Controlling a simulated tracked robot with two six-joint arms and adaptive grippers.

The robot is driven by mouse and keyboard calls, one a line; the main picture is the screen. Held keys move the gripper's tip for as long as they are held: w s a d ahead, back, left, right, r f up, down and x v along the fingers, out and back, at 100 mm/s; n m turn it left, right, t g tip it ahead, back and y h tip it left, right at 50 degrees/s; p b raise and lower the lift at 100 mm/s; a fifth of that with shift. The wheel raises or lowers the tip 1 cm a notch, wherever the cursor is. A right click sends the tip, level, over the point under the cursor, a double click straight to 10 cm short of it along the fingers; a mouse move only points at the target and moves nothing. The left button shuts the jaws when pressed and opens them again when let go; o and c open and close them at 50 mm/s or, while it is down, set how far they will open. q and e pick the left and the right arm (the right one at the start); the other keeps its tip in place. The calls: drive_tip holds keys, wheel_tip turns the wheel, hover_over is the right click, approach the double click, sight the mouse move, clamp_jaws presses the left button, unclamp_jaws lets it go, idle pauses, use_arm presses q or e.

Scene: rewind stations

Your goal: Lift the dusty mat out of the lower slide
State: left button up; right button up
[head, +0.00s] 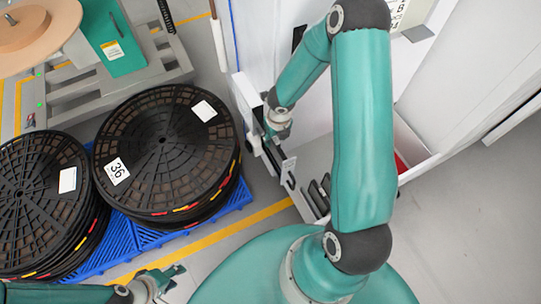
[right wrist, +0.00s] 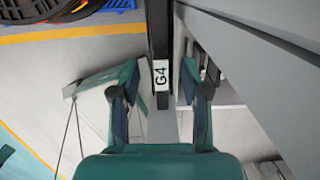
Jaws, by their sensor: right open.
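No dusty mat can be made out in either view. My right arm reaches over a white machine, and its gripper (right wrist: 161,90) is open and empty. In the right wrist view its fingers stand on both sides of a dark upright bar with a white "G4" label (right wrist: 161,75). I cannot tell whether they touch it. In the head view my right gripper (head: 272,138) is partly hidden beside the machine's edge. Dark slotted parts (head: 318,192) show below it; which is the lower slide is unclear. My left gripper (head: 170,283) is at the bottom left, apart from everything.
Stacks of black reels (head: 165,150) stand on a blue pallet (head: 118,240) to the left. A grey and teal station (head: 118,40) with a tan roll (head: 28,28) is at the top left. The white machine (head: 262,30) walls the right. Grey floor (head: 470,230) at the lower right is clear.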

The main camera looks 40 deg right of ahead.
sight(274, 144)
drive_tip(key=f, duration=0.1)
drive_tip(key=f+b, duration=0.1)
drive_tip(key=f, duration=0.1)
drive_tip(key=f+b, duration=0.1)
drive_tip(key=shift+w+d+f, duration=0.1)
drive_tip(key=shift+w+f, duration=0.2)
drive_tip(key=shift+f, duration=0.05)
clamp_jaws()
